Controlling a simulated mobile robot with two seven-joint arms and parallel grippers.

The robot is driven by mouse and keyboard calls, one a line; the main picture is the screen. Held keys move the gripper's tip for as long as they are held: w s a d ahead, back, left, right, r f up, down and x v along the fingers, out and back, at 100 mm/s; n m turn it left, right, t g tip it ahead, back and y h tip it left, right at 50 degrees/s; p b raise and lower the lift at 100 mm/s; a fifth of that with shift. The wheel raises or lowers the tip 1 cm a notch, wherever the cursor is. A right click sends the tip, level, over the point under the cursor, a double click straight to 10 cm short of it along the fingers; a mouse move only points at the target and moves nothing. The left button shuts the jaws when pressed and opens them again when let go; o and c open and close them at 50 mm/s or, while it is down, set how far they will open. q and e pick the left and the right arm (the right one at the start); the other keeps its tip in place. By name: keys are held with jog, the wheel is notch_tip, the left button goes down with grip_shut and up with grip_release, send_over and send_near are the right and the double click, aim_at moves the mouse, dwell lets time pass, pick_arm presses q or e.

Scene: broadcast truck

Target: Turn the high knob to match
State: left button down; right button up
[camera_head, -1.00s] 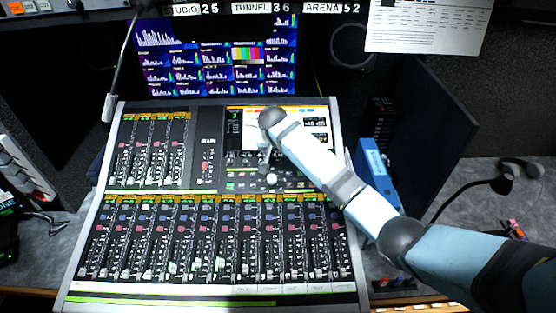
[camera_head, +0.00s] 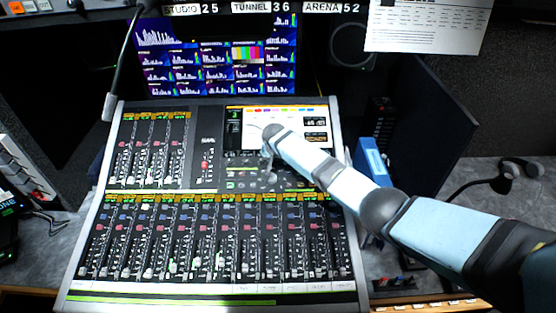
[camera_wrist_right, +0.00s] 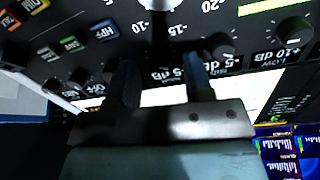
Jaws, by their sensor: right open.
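The mixing console (camera_head: 335,215) fills the middle of the head view, with a lit screen (camera_head: 300,125) at its upper right. My right arm reaches in from the right. My right gripper (camera_head: 268,168) hangs over the knob area below that screen. In the right wrist view it is open (camera_wrist_right: 162,85), with nothing between its two dark fingers. A pale knob (camera_wrist_right: 158,4) with a number scale is cut by the top edge, beyond the fingers. Dark knobs (camera_wrist_right: 222,44) and (camera_wrist_right: 293,30) sit to the right. I cannot tell which knob is the high one. My left gripper is not in view.
A gooseneck microphone (camera_head: 112,100) stands at the console's upper left. Monitors (camera_head: 215,60) with meters stand behind. A headset (camera_head: 520,168) lies on the right desk.

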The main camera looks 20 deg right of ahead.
jog(key=shift+w+f, duration=0.15)
jog(key=shift+f, duration=0.2)
grip_shut()
jog(key=shift+n, duration=0.4)
jog(key=shift+n, duration=1.2)
jog(key=shift+n+p, duration=0.45)
jog(key=shift+n, duration=0.75)
